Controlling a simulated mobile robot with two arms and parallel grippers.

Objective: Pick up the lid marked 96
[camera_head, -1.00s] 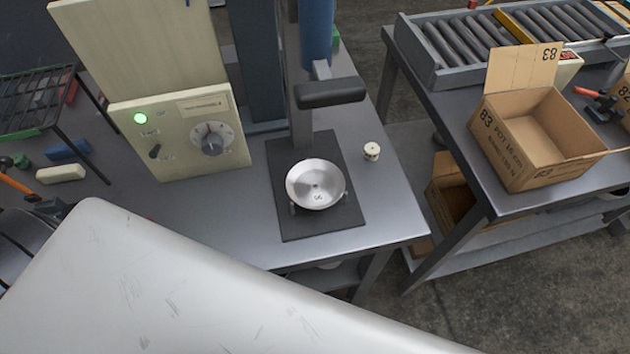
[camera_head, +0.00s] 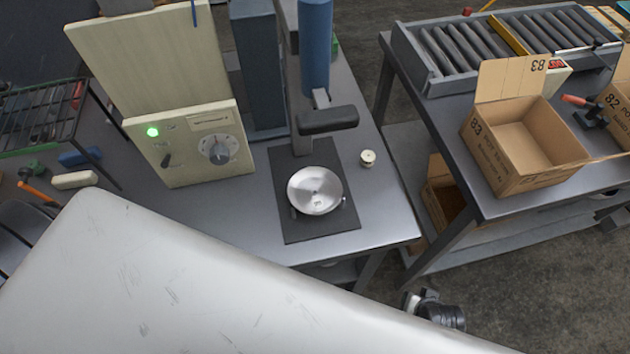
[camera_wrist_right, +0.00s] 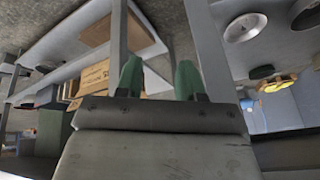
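A round, shallow silver metal piece (camera_head: 330,182) lies on a black mat (camera_head: 305,230) on the grey bench, below the black arm of a stand. A small dark mark shows on it, too small to read for certain as 96. My right gripper (camera_wrist_right: 160,78) shows in the right wrist view with two green fingers apart and nothing between them. A dark part at the bottom of the head view looks like my right wrist; it is in front of the bench, away from the silver piece. My left gripper is not in view.
A cream control box (camera_head: 190,145) with a lit green lamp stands left of the mat. A small pale cylinder (camera_head: 367,158) sits right of it. An open carton marked 83 (camera_head: 490,150) and a roller conveyor (camera_head: 430,60) are on the right table.

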